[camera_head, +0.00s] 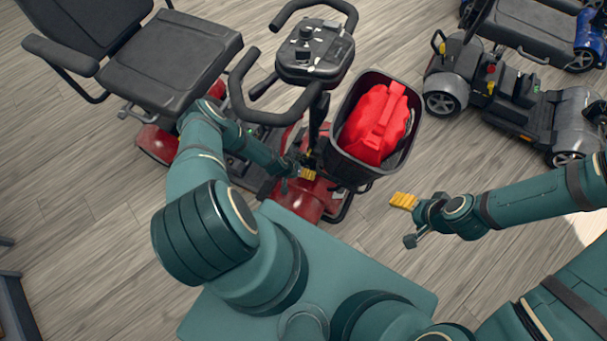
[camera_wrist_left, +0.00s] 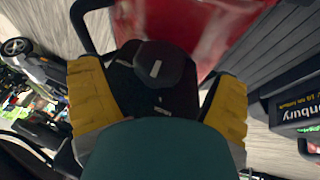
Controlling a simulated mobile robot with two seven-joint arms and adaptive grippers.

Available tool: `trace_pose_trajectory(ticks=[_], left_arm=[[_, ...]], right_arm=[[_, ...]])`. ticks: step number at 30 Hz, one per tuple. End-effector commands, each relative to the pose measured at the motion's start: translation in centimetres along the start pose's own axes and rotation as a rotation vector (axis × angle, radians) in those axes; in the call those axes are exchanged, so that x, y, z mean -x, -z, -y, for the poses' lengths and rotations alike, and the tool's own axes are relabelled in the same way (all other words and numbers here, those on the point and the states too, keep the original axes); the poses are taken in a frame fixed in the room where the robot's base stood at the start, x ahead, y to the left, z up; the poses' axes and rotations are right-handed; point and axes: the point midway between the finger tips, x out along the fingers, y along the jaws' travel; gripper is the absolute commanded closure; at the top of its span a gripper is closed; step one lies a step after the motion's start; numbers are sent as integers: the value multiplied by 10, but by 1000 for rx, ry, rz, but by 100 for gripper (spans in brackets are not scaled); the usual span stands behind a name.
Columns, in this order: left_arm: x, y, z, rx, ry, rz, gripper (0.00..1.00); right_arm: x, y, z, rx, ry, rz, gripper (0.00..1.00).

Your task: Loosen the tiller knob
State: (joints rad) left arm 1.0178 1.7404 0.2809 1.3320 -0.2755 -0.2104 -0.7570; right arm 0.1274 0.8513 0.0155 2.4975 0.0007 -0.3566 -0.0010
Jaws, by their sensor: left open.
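The red scooter's tiller carries a dark console (camera_head: 318,48) with black loop handles, and its black column runs down behind the basket. My left gripper (camera_head: 303,168) is low beside the column, partly hidden by my arm. In the left wrist view a black faceted knob (camera_wrist_left: 165,65) with a pale mark lies between the yellow fingers of the open left gripper (camera_wrist_left: 160,92). Dark gaps show on both sides, so the fingers look apart from it. I cannot make out the knob in the head view. My right gripper (camera_head: 408,203) hangs over the floor, apart from the scooter; its opening is unclear.
A black basket (camera_head: 345,165) holding a red bag (camera_head: 377,125) sits close to the right of my left gripper. The black seat (camera_head: 175,60) is at the upper left. A grey scooter (camera_head: 510,100) stands at the right.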

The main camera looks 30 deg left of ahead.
Motion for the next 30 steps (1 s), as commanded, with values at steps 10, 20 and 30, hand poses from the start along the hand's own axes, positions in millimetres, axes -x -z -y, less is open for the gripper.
trace_pose_trajectory(ticks=[10,20,30], left_arm=[[-33,0,0,0,0,1,11],[-33,0,0,0,0,1,26],[-33,0,0,7,-8,0,79]], right_arm=[[-12,2,-5,1,0,-7,24],[-12,2,-4,1,0,-7,24],[-12,2,-4,1,0,-7,24]])
